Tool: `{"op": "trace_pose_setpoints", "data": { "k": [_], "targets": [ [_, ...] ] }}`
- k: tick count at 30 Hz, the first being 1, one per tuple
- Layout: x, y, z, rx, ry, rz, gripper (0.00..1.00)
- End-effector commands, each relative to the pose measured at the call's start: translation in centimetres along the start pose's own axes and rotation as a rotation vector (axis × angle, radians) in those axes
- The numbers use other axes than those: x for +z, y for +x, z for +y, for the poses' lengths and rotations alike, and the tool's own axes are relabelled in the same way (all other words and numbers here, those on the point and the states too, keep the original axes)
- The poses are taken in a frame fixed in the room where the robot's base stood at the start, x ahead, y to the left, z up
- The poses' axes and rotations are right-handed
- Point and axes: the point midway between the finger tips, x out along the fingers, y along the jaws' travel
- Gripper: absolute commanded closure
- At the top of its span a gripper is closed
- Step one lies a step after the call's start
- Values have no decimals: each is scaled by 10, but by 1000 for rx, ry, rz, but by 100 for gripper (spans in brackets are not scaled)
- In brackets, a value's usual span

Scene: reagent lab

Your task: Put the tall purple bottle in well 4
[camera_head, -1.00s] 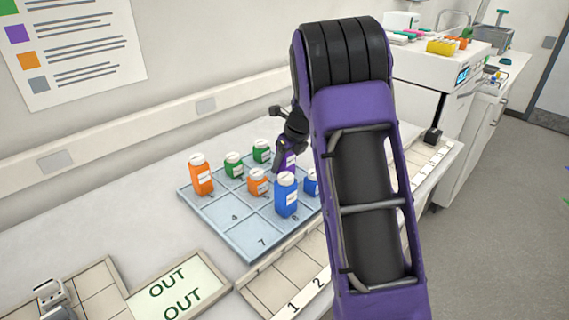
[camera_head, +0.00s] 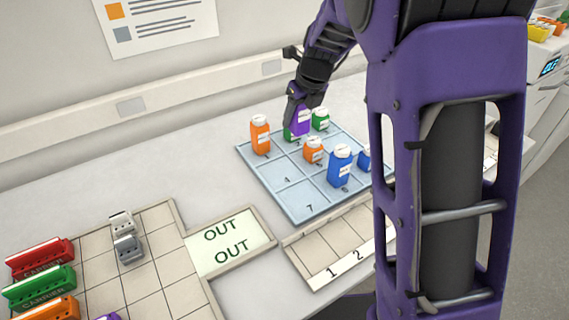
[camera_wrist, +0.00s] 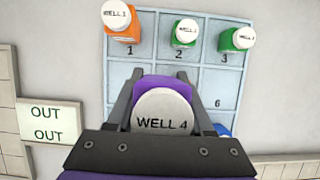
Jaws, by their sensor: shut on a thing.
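The tall purple bottle (camera_head: 299,125) is held upright in my gripper (camera_head: 296,100), above the blue-grey well tray (camera_head: 268,177). In the wrist view my gripper (camera_wrist: 163,95) is closed around the purple bottle (camera_wrist: 143,88), whose white lid reads WELL 4. In the head view the bottle overlaps a green bottle (camera_head: 288,134) in the back row. Well 4 (camera_head: 287,180), on the tray's left side, shows its number and is empty.
Orange (camera_head: 260,136) and green (camera_head: 320,120) bottles stand in the back row. A short orange bottle (camera_head: 313,151), a tall blue bottle (camera_head: 340,167) and a partly hidden blue one (camera_head: 363,158) stand nearby. Well 7 (camera_head: 309,203) is empty. An OUT panel (camera_head: 229,243) and carriers (camera_head: 38,257) lie left.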

Motion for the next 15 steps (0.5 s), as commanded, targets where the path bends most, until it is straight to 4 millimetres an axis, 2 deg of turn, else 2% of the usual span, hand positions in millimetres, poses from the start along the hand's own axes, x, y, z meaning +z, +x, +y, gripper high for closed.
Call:
{"op": "trace_pose_setpoints", "data": {
  "k": [1, 3, 6, 10, 15],
  "targets": [
    [-1, -4, 20, 4, -8, -1, 100],
    [-4, -4, 38, 5, -10, -4, 100],
    [-8, -4, 55, 6, -10, -6, 100],
    [-17, 10, 63, 7, -8, -4, 100],
    [-30, 42, 62, 6, -8, -4, 100]
  ]
}}
